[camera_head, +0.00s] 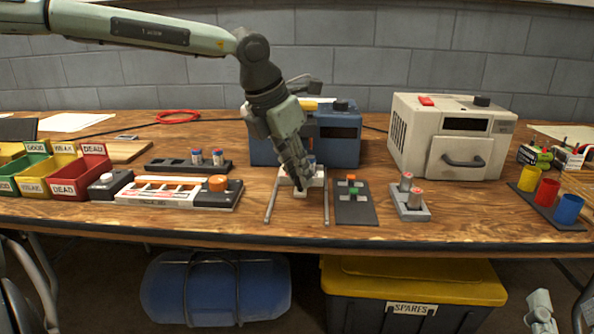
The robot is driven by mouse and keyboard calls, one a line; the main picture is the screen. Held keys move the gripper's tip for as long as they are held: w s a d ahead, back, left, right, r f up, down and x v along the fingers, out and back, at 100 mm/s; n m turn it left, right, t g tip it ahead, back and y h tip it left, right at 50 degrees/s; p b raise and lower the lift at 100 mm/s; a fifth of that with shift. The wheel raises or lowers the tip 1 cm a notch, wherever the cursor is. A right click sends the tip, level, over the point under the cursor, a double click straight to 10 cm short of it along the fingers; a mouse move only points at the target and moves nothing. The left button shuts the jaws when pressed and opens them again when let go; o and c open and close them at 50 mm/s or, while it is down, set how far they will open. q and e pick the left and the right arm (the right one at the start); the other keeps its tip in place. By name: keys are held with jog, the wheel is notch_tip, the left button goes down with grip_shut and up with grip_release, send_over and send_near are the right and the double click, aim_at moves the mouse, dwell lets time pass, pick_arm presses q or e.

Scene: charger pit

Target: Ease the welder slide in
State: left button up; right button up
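The welder appears to be the blue box (345,150) at the back middle of the table. Two thin metal rails (327,205) reach forward from it. A pale slide (317,181) sits between the rails, out in front of the box. My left gripper (302,183) comes down from above and points at the slide, hiding much of it. Its fingers look close together, but I cannot tell whether they touch the slide or hold anything. Part of my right gripper (540,305) shows low at the right, below the table edge and away from the slide.
A dark plate with coloured pieces (355,212) and a grey holder with two cells (411,205) stand right of the rails. A cream machine (440,115) is behind them. A white-and-orange device (158,193) and bins (70,188) are left. Coloured cups (547,192) stand far right.

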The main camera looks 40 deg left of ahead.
pick_arm(q)
jog(key=o, duration=0.4)
jog(key=shift+w+a, duration=0.15)
jog(key=shift+w, duration=0.05)
jog(key=shift+s, duration=0.1)
jog(key=v, duration=1.2)
